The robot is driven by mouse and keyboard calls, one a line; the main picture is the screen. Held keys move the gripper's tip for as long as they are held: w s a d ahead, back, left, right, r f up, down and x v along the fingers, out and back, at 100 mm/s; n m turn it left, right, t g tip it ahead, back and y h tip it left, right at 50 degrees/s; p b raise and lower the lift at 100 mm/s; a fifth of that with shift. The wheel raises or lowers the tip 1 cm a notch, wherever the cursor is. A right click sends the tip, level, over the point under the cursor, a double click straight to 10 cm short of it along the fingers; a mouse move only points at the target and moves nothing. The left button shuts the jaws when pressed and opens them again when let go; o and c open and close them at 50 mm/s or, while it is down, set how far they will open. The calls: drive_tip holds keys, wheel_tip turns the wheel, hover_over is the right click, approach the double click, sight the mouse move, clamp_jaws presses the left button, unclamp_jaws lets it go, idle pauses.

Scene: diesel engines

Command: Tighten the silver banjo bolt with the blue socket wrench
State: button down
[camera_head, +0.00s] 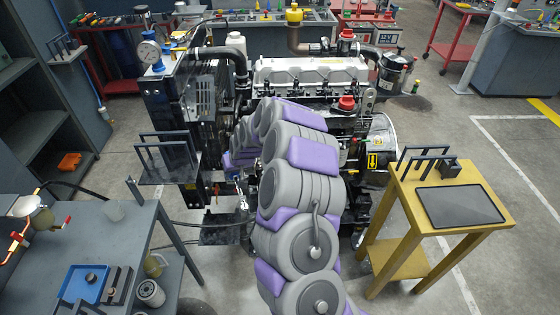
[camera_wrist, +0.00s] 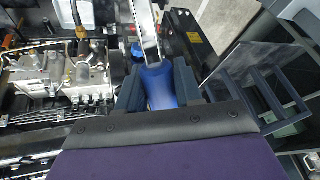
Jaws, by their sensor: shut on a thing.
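My gripper (camera_wrist: 158,92) is shut on the blue handle of the socket wrench (camera_wrist: 160,85) in the wrist view. The wrench's silver shaft points away from me and runs out of the top of that view. Its socket end is not visible there. In the head view my arm covers much of the engine's front and my gripper cannot be made out clearly. I cannot pick out the silver banjo bolt for certain in either view, nor tell whether the socket touches it.
The diesel engine (camera_head: 310,72) stands behind my arm. A yellow table (camera_head: 410,205) with a dark tray is on the right. A grey workbench (camera_head: 110,235) is at left. A rack shelf (camera_head: 168,172) juts out left of my arm. Open floor lies at far right.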

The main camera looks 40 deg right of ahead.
drive_tip(key=w+d+f+m+t+h, duration=0.1)
drive_tip(key=w+d+f+t+h, duration=0.2)
drive_tip(key=d, duration=0.4)
drive_tip(key=w+d+f+t+h, duration=0.1)
drive_tip(key=d+f+t, duration=0.1)
drive_tip(key=d+t, duration=0.4)
drive_tip(key=s+d+t+h+b, duration=0.2)
drive_tip(key=s+d+t+h, duration=0.15)
drive_tip(key=d, duration=0.45)
drive_tip(key=d+b+x, duration=0.1)
drive_tip(key=x, duration=0.5)
drive_tip(key=shift+d+f+m+g, duration=0.15)
drive_tip(key=shift+d+m+g, duration=0.1)
drive_tip(key=shift+m+g, duration=0.2)
drive_tip(key=shift+w+d, duration=0.35)
drive_tip(key=shift+w, duration=0.05)
idle(0.6)
drive_tip(key=shift+w+d, duration=0.15)
drive_tip(key=shift+w, duration=0.15)
drive_tip(key=shift+w+d, duration=0.15)
drive_tip(key=shift+w, duration=0.05)
idle(0.4)
